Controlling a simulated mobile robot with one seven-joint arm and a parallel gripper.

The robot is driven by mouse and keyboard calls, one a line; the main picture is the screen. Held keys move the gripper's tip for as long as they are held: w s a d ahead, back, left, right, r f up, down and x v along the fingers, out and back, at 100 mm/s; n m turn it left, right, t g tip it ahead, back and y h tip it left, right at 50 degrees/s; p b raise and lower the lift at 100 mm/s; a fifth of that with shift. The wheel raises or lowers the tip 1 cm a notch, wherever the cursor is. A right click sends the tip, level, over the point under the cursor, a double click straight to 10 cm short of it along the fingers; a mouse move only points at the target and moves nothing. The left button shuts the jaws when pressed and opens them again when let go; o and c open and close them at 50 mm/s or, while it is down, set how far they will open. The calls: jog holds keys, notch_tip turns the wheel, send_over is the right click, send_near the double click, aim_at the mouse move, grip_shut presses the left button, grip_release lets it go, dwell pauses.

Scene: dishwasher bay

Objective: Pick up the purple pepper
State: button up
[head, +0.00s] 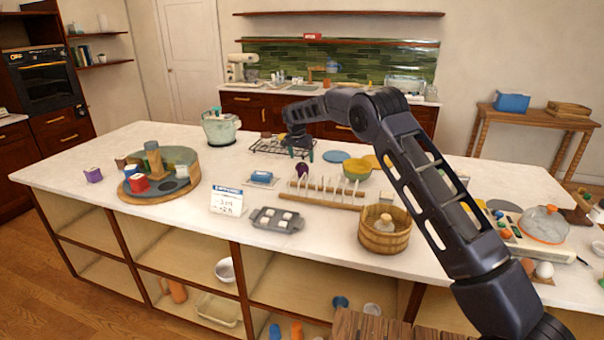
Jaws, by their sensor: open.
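A small dark purple rounded thing (301,169), which looks like the purple pepper, is on the white island counter (130,238) just behind the wooden dish rack. My gripper (301,156) is open, fingers pointing down, just above it in the picture. I see no contact, but the distance is too small to judge. The fingers look empty.
The wooden rack (320,200) with upright pegs stands in front of the purple thing. A black wire rack (270,147) is behind left, a yellow-green bowl (357,170) right, a wooden bucket (384,240) front right. A round wooden tray (190,185) is left.

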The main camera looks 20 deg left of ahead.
aim_at(302, 166)
jog(key=x, duration=0.8)
jog(key=shift+s+a+f, duration=0.15)
jog(key=shift+a+f, duration=0.05)
jog(key=shift+c, duration=0.4)
jog(key=c, duration=1)
